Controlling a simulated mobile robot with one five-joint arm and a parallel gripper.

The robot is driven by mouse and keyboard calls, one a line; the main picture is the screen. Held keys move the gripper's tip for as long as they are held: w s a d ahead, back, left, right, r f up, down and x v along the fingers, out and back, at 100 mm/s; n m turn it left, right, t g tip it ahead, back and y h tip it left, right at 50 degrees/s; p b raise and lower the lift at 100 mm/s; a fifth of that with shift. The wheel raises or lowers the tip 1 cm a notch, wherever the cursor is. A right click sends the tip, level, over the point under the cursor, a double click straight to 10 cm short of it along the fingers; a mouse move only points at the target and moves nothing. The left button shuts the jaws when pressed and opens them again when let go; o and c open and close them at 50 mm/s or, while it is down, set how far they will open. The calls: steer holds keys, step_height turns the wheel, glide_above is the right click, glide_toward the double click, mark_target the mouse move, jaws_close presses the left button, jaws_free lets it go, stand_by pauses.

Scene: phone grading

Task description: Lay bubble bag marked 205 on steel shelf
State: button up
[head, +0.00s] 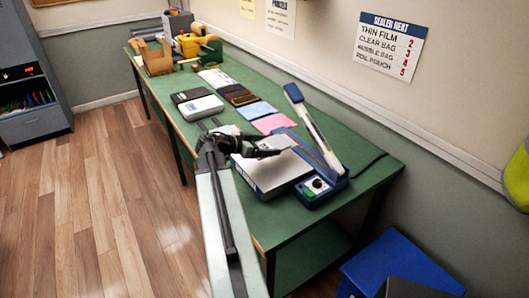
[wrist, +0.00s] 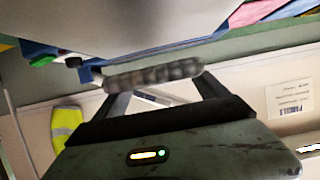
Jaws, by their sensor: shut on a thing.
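My gripper (head: 264,152) is over the green table, just left of the blue heat sealer (head: 320,188). In the wrist view, its fingers (wrist: 153,82) are shut on a dark grey, bumpy thing, seen edge-on. It looks like the bubble bag (wrist: 153,75), but no 205 mark shows. A pale grey flat platform, apparently the steel shelf (head: 283,178), lies beside the sealer, under and past my gripper. Its grey surface (wrist: 150,22) fills the top of the wrist view. I cannot tell whether the bag touches it.
The sealer's long arm (head: 315,128) stands raised at the right. Pink and blue sheets (head: 258,111), dark pouches (head: 236,94) and a scale-like box (head: 199,106) lie farther back on the table (head: 355,160). A cardboard box (head: 154,58) stands at the far end.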

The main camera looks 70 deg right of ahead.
steer(key=b, duration=0.5)
glide_toward(281, 156)
steer(key=shift+s+d, duration=0.25)
steer(key=shift+d, duration=0.25)
steer(key=shift+s+d, duration=0.25)
steer(key=shift+d, duration=0.2)
steer(key=shift+s+d+r+p, duration=0.15)
steer(key=shift+s+d+p, duration=0.05)
steer(key=shift+d+p, duration=0.15)
steer(key=s+d, duration=0.2)
steer(key=d, duration=0.1)
steer(key=s+d, duration=0.1)
steer(key=d, duration=0.1)
steer(key=shift+s+d+f, duration=0.2)
steer(key=shift+s+f, duration=0.05)
steer(key=shift+s, duration=0.05)
steer(key=shift+a+f+b, duration=0.1)
steer(key=shift+f+b, duration=0.5)
steer(key=shift+b, duration=0.25)
steer(key=shift+w+a, duration=0.1)
steer(key=shift+w, duration=0.05)
steer(key=o, duration=1.5)
steer(key=shift+c, duration=0.2)
